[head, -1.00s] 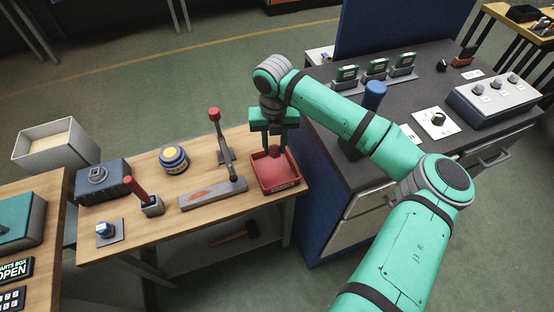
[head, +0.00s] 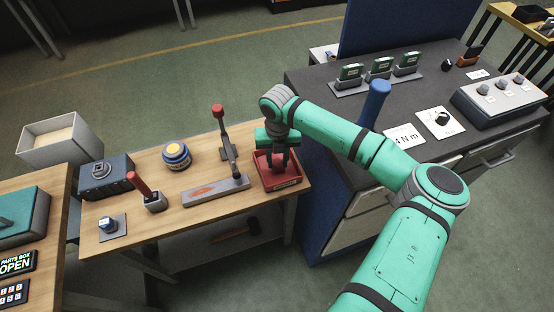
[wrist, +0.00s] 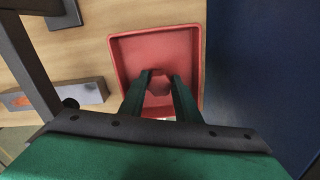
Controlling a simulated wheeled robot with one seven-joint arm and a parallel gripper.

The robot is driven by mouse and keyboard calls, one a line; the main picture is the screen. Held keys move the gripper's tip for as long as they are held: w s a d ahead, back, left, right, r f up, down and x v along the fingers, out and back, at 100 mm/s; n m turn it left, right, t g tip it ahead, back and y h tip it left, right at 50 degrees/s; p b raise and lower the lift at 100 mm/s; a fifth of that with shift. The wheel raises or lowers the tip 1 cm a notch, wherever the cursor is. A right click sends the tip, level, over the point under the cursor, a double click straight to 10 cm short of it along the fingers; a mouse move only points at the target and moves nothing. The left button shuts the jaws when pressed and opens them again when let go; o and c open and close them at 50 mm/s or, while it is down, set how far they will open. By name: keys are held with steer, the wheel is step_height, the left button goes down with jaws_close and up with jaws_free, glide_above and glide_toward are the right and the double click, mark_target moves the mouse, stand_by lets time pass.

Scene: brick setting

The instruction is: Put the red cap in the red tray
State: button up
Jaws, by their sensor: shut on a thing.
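The red tray (head: 283,182) sits at the right end of the wooden bench. It also shows in the wrist view (wrist: 122,58), below my gripper. My gripper (head: 279,168) points down inside the tray's outline. In the wrist view, my gripper (wrist: 160,80) is shut on the red cap (wrist: 159,87), a small red faceted piece between the two fingertips. The cap is mostly hidden behind the fingers in the head view. I cannot tell whether the cap touches the tray floor.
The dark workbench (head: 310,92) stands close on the right.

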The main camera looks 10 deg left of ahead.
mark_target(278, 161)
steer(key=shift+f, duration=0.1)
steer(key=o, duration=1.1)
steer(key=shift+o, duration=0.2)
steer(key=shift+a, duration=0.1)
step_height(278, 161, up, 12)
